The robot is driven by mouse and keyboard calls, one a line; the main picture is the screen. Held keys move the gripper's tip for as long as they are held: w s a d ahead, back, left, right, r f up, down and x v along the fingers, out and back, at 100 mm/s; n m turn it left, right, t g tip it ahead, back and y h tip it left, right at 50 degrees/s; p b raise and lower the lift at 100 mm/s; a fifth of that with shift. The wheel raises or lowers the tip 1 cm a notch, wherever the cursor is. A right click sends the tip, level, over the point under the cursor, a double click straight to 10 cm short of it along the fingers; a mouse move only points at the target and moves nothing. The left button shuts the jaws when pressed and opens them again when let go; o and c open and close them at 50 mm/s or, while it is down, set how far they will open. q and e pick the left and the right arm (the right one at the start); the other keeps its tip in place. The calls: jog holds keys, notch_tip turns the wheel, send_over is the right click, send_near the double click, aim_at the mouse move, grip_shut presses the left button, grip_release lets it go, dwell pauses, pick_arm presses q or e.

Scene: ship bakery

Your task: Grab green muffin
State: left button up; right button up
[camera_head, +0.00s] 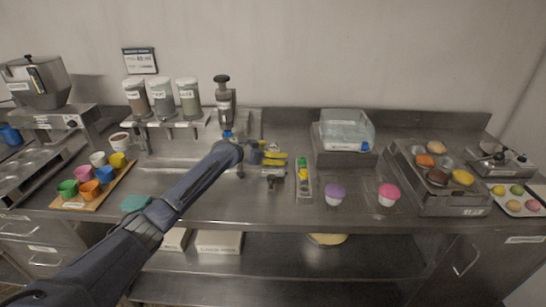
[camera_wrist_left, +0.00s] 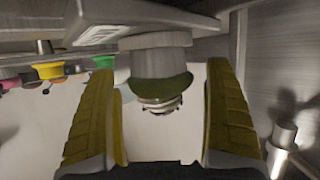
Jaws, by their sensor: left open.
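My left gripper (camera_head: 275,159) has yellow fingers and reaches over the middle of the steel counter. In the left wrist view its fingers (camera_wrist_left: 160,125) stand wide apart, one at each side. Between and beyond them is a pale grey, cup-like body with an olive-green rounded part (camera_wrist_left: 162,84). It may be the green muffin seen upside down; I cannot be sure. No finger visibly touches it. In the head view I cannot pick out a green muffin near the gripper. My right gripper is not in view.
A purple muffin (camera_head: 335,194) and a pink muffin (camera_head: 388,194) stand right of the gripper. A narrow tray (camera_head: 304,196) with green and yellow items lies closer. A clear-lidded box (camera_head: 345,130) stands behind. Coloured cups (camera_head: 88,188) on a board are at left.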

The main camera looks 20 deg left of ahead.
pick_arm(q)
jog(key=shift+w, duration=0.1)
jog(key=shift+c, duration=0.2)
jog(key=c, duration=1.1)
